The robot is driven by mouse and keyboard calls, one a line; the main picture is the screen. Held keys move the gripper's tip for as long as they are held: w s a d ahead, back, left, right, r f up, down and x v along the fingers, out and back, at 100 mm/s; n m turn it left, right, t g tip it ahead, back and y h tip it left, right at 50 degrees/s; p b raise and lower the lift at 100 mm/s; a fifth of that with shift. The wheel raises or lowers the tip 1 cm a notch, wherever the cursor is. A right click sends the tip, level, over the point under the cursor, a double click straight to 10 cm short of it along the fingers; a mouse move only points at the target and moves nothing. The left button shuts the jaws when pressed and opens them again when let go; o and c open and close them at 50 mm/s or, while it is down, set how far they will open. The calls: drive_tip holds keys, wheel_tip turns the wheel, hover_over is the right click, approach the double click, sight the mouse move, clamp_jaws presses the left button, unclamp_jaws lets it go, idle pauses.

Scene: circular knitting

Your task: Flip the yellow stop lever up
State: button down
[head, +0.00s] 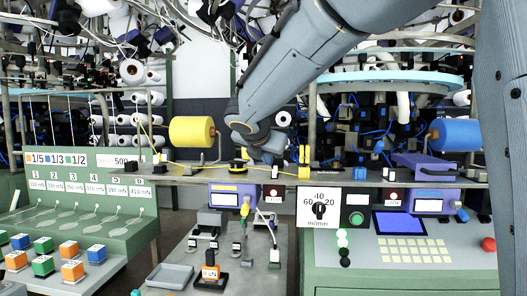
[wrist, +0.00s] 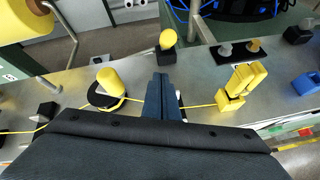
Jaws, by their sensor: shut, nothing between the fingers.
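A yellow round knob (wrist: 167,40) stands on a small black base at the far edge of the metal shelf in the wrist view. A yellow two-pronged piece (wrist: 240,86) stands on the shelf to the right; it also shows in the head view (head: 304,156). I cannot tell surely which is the stop lever. My gripper (wrist: 163,84) is shut and empty above the shelf, between the yellow tensioner (wrist: 110,82) and the two-pronged piece. In the head view my arm hides much of it.
A yellow yarn (wrist: 140,100) runs along the shelf and passes close to my gripper. A yellow cone (head: 190,132) is at left, a blue cone (head: 457,135) at right.

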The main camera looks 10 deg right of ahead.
drive_tip(key=shift+w+d+r+p, duration=0.3)
drive_tip(key=shift+w+d+r, duration=0.1)
drive_tip(key=shift+r, duration=0.3)
drive_tip(key=shift+w+d+r+p, duration=0.3)
drive_tip(key=shift+w+d+r, duration=0.1)
drive_tip(key=shift+r, duration=0.3)
